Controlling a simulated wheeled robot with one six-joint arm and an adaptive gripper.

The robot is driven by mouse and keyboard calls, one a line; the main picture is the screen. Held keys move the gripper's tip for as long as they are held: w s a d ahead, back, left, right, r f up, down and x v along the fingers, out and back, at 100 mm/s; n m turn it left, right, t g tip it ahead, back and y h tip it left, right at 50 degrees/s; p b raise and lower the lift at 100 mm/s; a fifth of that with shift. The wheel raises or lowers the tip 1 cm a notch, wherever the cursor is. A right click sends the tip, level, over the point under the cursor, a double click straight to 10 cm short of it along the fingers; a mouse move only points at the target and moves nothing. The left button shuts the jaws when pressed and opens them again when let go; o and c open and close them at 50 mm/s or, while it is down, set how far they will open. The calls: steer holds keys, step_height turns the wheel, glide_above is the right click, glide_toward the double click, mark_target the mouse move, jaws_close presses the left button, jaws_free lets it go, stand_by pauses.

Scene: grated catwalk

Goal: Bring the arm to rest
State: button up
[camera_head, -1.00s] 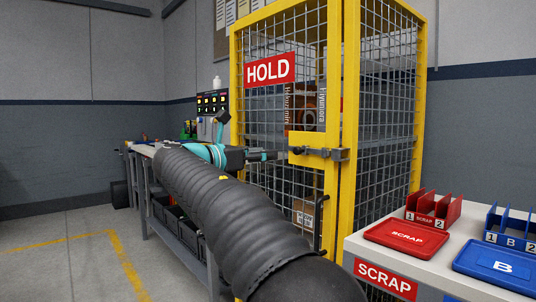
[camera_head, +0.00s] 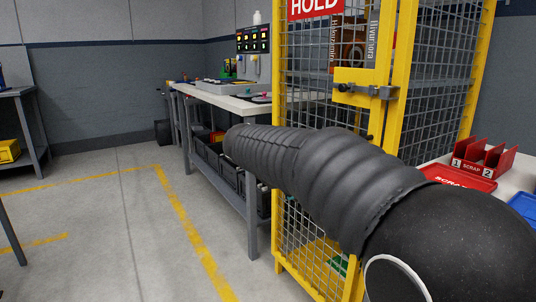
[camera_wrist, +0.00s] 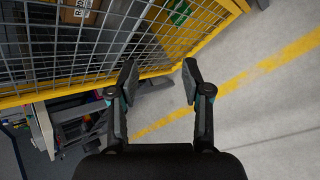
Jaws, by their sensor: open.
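My gripper (camera_wrist: 160,82) shows in the wrist view with its two dark fingers spread apart and nothing between them. Beyond the fingers lie the grey floor and the lower edge of the yellow-framed mesh cage (camera_wrist: 178,66). In the head view my arm, in a black ribbed sleeve, reaches from the lower right toward the middle, in front of the cage (camera_head: 343,110). The gripper itself is hidden behind the sleeve in the head view.
A workbench (camera_head: 228,97) with black bins below stands left of the cage. A scrap table with a red tray (camera_head: 458,178) and a red divided holder (camera_head: 484,158) is at the right. Yellow floor lines (camera_head: 190,230) cross open floor. Another bench (camera_head: 18,92) is far left.

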steer(key=s+d+f+m+y, duration=0.2)
steer(key=s+m, duration=0.3)
steer(key=s, duration=0.6)
steer(key=s+d+f+m+g+y+p, duration=0.1)
steer(key=s+d+f+m+y, duration=0.1)
steer(key=s, duration=0.9)
steer(key=s+d+f+m+y+p, duration=0.1)
steer(key=s+d+f+m+y, duration=0.1)
steer(key=s+d+f+m, duration=0.2)
steer(key=shift+s+d+f+m+y, duration=0.3)
steer(key=shift+s+f+m, duration=0.35)
steer(key=shift+s+m, duration=2)
steer(key=shift+s+n, duration=0.75)
